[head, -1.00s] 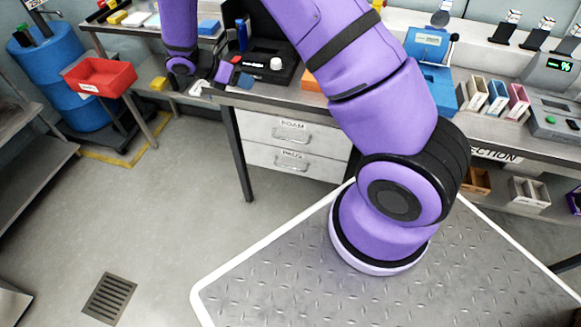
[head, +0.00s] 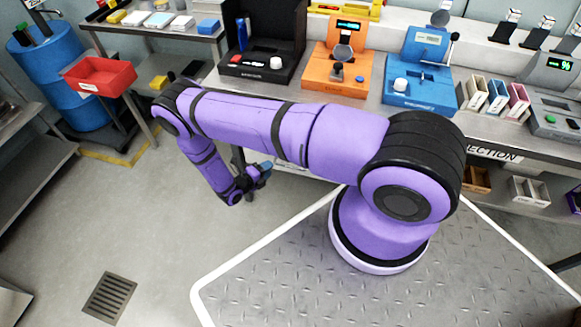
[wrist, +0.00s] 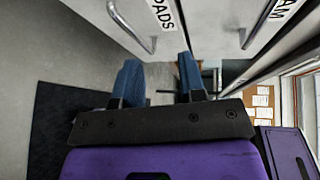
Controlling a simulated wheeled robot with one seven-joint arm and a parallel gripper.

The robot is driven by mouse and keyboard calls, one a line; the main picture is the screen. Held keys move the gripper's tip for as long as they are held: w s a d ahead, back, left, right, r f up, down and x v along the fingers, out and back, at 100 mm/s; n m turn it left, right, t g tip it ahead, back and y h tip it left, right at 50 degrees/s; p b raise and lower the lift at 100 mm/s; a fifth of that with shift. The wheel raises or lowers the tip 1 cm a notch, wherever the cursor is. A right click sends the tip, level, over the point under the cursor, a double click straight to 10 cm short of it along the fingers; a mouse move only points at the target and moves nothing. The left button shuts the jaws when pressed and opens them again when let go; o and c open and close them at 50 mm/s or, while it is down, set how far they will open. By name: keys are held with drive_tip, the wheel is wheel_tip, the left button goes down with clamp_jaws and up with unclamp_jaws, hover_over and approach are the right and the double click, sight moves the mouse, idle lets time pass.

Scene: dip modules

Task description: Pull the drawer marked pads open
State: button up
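The drawer marked pads (wrist: 178,38) shows in the wrist view as a white front with a "PADS" label and a metal bar handle (wrist: 126,30). My gripper (wrist: 157,70) is open, its two blue fingers apart with nothing between them. The handle is ahead of the fingers, towards the upper left of that view, and does not appear to be between them. In the head view my gripper (head: 262,170) hangs low in front of the bench, and my arm hides almost all of the drawer fronts.
The drawer marked foam (wrist: 225,22), with its own handle (wrist: 258,25), is beside the pads drawer in the wrist view. Black, orange (head: 338,70) and blue (head: 420,75) stations stand on the bench. A red bin (head: 100,76) is at left. The floor left of my gripper is clear.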

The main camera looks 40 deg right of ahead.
wheel_tip(320, 180, down, 5)
drive_tip(key=s+d+n+t, duration=0.1)
drive_tip(key=s+n, duration=0.2)
drive_tip(key=x, duration=1.1)
drive_tip(key=shift+w+a+r, duration=0.1)
drive_tip(key=shift+w+r, duration=0.05)
clamp_jaws()
